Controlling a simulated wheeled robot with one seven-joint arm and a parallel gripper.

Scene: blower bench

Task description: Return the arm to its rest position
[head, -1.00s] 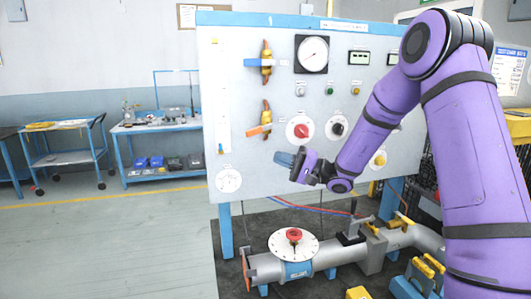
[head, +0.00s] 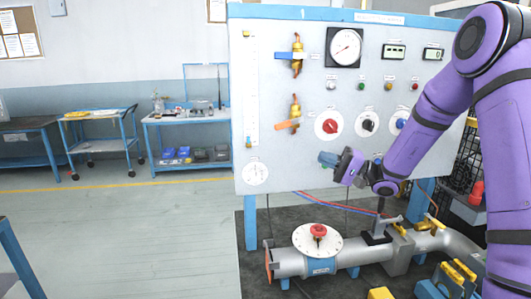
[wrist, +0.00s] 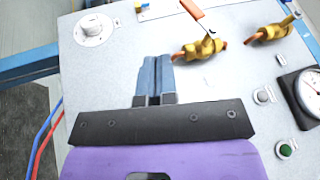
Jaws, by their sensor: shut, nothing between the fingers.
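My purple arm (head: 421,120) comes in from the right side of the head view and is bent, reaching down and left in front of the panel. My gripper (head: 328,159) is at the left end of it, in front of the lower part of the white panel (head: 275,120). In the wrist view my gripper's blue fingers (wrist: 154,75) are together with nothing between them. They point across the panel face, below a brass valve with an orange handle (wrist: 199,47). No object is held.
The panel carries brass valves (head: 296,55), a large gauge (head: 345,47), a red knob (head: 332,126) and a small dial (head: 256,173). The floor at left is open.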

